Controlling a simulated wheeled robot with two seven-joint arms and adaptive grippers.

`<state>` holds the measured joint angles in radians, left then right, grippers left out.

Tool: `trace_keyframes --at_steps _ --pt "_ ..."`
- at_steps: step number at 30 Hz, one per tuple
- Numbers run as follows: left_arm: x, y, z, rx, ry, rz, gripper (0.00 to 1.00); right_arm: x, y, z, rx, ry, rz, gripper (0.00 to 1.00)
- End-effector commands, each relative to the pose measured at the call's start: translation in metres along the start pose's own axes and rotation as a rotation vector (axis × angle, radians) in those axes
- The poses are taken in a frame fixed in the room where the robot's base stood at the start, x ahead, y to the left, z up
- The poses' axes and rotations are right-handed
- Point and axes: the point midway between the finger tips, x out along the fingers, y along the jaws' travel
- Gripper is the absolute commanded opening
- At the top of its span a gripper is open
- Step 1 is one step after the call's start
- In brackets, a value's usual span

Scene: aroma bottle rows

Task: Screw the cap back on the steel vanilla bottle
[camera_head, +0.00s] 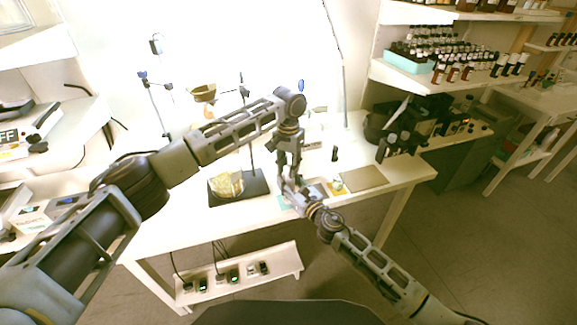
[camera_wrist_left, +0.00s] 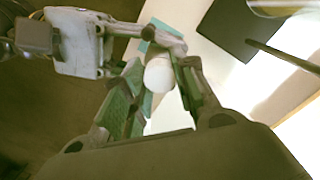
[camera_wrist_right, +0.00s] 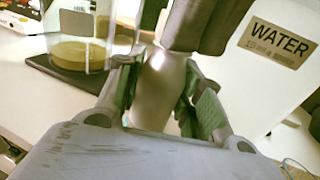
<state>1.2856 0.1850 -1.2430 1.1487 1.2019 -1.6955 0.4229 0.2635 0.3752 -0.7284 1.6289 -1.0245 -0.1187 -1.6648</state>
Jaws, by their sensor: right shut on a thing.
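The steel bottle (camera_wrist_right: 155,92) stands roughly upright between the fingers of my right gripper (camera_wrist_right: 155,100), which is shut on its body. My right gripper also shows in the head view (camera_head: 291,188). My left gripper (camera_head: 288,172) points down from above, over the bottle. In the left wrist view, a pale rounded top (camera_wrist_left: 158,76), which looks like the cap, lies between the fingers of my left gripper (camera_wrist_left: 160,95). These fingers look parted around it. The bottle's neck is hidden behind my left gripper in the right wrist view, so I cannot tell how the cap sits.
A thin stand rod rises from the tray.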

Motion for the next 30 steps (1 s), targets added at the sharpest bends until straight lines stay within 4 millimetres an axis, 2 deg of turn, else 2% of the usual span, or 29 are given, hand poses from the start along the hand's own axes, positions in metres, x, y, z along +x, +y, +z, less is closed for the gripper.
trace_keyframes --at_steps 1,5,13,14,19,30 --pt "-0.0001 -0.0001 -0.0001 0.000 0.000 0.000 0.15 0.0000 0.0000 -0.0001 0.000 0.000 0.000 0.00" --pt "-0.0002 -0.0001 -0.0001 0.000 0.000 0.000 0.00 0.0000 0.0000 -0.0001 0.000 0.000 0.000 0.00" --pt "-0.0003 -0.0001 -0.0001 0.009 0.001 -0.001 0.00 0.0000 0.0000 -0.0001 0.000 0.000 0.000 0.00" --pt "-0.0003 -0.0001 -0.0001 0.009 0.001 -0.001 0.28 0.0000 0.0000 -0.0001 0.000 0.000 0.000 0.00" --pt "-0.0003 -0.0002 -0.0001 0.009 0.001 0.000 0.50 -0.0001 0.0000 -0.0001 0.000 0.000 0.000 0.00" --pt "-0.0009 -0.0001 -0.0002 0.009 0.001 0.000 0.52 -0.0001 -0.0001 -0.0001 0.000 0.000 0.000 0.00"
